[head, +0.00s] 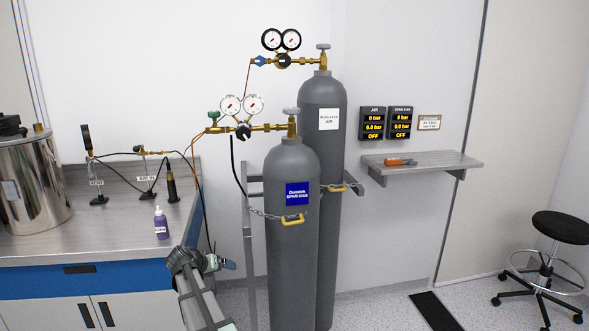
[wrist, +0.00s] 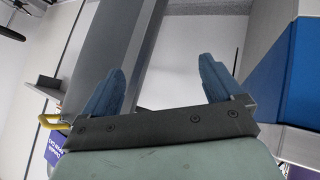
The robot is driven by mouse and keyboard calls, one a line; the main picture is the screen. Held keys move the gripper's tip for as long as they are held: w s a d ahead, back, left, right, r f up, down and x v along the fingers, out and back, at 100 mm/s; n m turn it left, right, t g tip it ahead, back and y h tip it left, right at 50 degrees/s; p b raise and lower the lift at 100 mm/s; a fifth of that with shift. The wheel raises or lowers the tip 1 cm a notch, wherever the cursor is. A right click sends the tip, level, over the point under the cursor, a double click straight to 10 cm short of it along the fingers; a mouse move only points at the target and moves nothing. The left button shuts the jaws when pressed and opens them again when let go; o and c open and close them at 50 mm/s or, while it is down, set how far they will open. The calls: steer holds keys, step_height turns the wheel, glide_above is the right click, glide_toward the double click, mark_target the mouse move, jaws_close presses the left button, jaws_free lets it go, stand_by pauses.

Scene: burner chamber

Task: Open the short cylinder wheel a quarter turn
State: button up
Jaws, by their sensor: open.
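The short grey cylinder (head: 292,235) stands upright with a blue label (head: 297,193). Its grey wheel (head: 291,111) sits on top, above the brass valve and regulator. My gripper (head: 228,264) is low in the head view, left of the short cylinder and well below its wheel. In the wrist view my gripper (wrist: 162,66) has its two blue fingers spread with nothing held. The blue label (wrist: 60,163) and a yellow handle (wrist: 50,122) show at the wrist view's left edge. I cannot make out the wheel there.
A taller grey cylinder (head: 329,150) with its own wheel (head: 323,46) stands behind. A chain (head: 265,213) and a metal stand (head: 248,240) are by the cylinders. A bench (head: 110,240) is at left; a wall shelf (head: 440,160) holds an orange-handled tool (head: 400,162). A stool (head: 545,260) is at right.

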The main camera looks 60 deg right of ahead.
steer(key=d+r+m+h, duration=0.2)
steer(key=d+r, duration=0.3)
steer(key=r, duration=0.5)
steer(key=d+r+m+h, duration=0.1)
steer(key=d+r, duration=0.4)
steer(key=r, duration=0.4)
steer(key=m+g+h, duration=0.2)
steer(key=m+h, duration=0.2)
steer(key=m, duration=0.1)
glide_toward(295, 108)
steer(key=s+a+f, duration=0.1)
steer(key=a+f, duration=0.6)
steer(key=w+d+r+m+h, duration=0.1)
steer(key=w+d+r+h, duration=0.15)
steer(key=d+r, duration=0.25)
steer(key=shift+g+y, duration=0.4)
steer(key=shift+y, duration=0.05)
steer(key=d, duration=1.3)
steer(key=shift+s+d+r, duration=0.1)
steer(key=shift+s+d, duration=0.2)
steer(key=shift+s, duration=0.1)
steer(key=shift+c, duration=0.3)
steer(key=c, duration=0.9)
